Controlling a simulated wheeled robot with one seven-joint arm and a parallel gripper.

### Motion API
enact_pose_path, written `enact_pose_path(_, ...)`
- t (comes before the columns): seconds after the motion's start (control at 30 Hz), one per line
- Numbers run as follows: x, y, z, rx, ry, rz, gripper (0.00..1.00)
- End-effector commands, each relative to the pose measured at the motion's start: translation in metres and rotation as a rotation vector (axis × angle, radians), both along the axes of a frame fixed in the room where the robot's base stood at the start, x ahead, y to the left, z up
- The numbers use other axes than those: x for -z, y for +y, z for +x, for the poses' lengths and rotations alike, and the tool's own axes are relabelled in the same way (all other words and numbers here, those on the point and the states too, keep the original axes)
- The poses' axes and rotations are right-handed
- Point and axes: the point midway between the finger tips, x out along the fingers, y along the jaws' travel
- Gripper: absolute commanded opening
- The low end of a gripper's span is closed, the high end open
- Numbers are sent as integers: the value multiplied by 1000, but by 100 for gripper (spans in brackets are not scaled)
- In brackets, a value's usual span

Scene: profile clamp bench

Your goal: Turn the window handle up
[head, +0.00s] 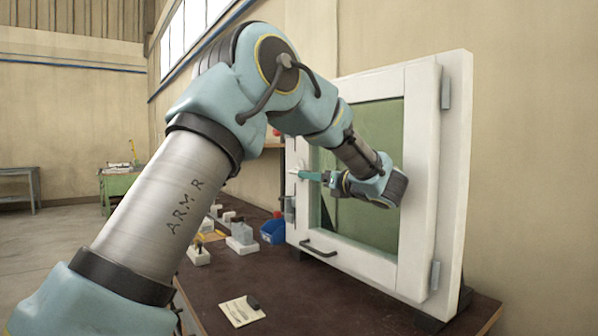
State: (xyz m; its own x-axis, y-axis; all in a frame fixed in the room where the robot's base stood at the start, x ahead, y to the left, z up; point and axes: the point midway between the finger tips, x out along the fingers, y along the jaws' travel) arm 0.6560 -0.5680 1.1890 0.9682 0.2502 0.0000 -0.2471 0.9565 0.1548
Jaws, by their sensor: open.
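A white window (420,180) in a thick white frame stands upright on the bench at the right, with greenish glass. A small pale window handle (293,172) shows at its left edge, at about mid-height; it seems to point sideways to the left, but it is too small to be sure. My gripper (303,175) has teal fingers and is in front of the window, pointing left with its fingertips close to the handle. The jaws are open. I cannot tell whether the fingers touch the handle or are around it.
A dark bar (319,248) is on the lower frame. The brown bench (300,295) holds a paper note (241,311), a blue bin (273,231) and several small blocks at the back left. Grey hinges (446,90) are on the window's right side. The front bench is mostly clear.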

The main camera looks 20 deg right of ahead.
Motion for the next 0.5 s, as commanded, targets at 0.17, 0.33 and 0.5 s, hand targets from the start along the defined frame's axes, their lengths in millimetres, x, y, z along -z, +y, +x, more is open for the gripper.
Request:
enact_pose_path(0.17, -4, 9, 33, -1, 1, 2, 60)
enact_pose_path(0.33, -3, 14, 56, 0, 0, 1, 60)
enact_pose_path(0.5, -1, 17, 66, 2, 2, 2, 60)
